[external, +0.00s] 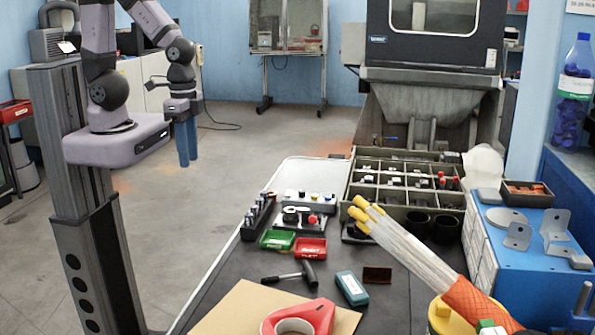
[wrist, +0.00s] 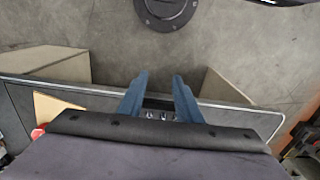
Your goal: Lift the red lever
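My gripper (external: 187,158) hangs at the left in the external view, over the floor and well away from the bench. Its two blue fingers point down. In the wrist view my gripper (wrist: 160,75) shows a clear gap between the fingers, with nothing held in it. I cannot clearly pick out the red lever. A small device with a red knob (external: 312,219) stands on the bench, but it is too small to tell whether this is the lever. A red bit (wrist: 38,132) at the left of the wrist view cannot be identified.
The dark bench top (external: 385,312) carries a green tray (external: 278,240), a red tray (external: 310,249), a hammer (external: 308,273), a teal box (external: 352,288) and a red tape dispenser (external: 318,314). A compartment crate (external: 362,188) and a bundle of yellow-tipped rods (external: 415,255) stand farther right.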

